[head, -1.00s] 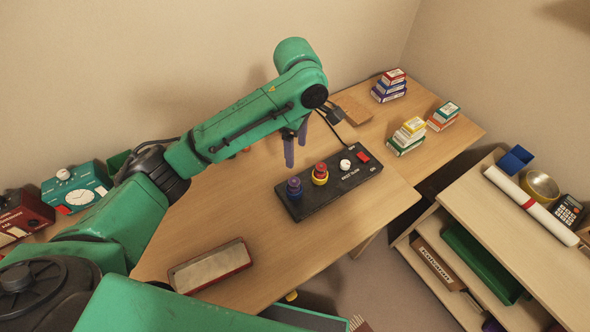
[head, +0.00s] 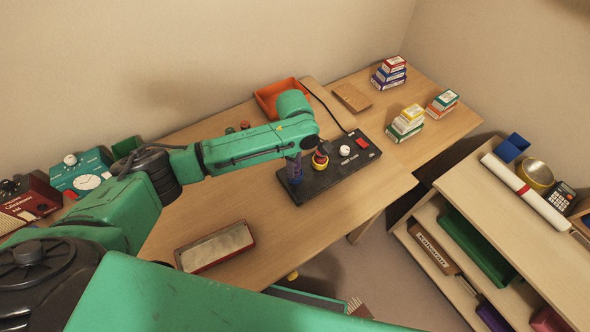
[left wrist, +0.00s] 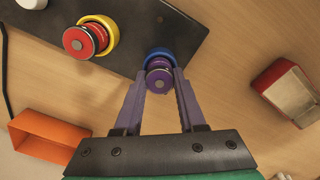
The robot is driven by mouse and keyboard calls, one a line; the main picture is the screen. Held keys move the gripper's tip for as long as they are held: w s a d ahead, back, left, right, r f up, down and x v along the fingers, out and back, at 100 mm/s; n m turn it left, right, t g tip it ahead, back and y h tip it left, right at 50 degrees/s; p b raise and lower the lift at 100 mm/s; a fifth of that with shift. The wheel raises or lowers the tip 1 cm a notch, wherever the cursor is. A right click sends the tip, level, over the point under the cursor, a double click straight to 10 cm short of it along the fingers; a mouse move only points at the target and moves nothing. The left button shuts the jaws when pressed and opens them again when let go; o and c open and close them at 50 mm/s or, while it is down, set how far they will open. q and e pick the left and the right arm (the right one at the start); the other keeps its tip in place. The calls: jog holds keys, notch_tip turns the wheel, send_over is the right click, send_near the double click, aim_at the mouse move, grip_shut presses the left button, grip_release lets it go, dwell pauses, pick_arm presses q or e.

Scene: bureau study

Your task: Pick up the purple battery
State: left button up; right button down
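The purple battery (left wrist: 158,82) stands in a blue ring (left wrist: 159,57) on the black charging box (head: 340,176). In the left wrist view it lies between the fingertips of my left gripper (left wrist: 159,80). The two purple fingers are apart, one on each side of it, and I see no clear grip on it. In the head view my left gripper (head: 294,167) is at the left end of the box and largely hides the battery. My right gripper is not in view.
A red battery (left wrist: 80,41) in a yellow ring stands close beside the purple one. The box also carries a white knob (head: 350,160) and a red switch (head: 362,143). An orange tray (head: 268,98) sits behind my arm.

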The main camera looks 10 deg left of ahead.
pick_arm(q)
grip_shut()
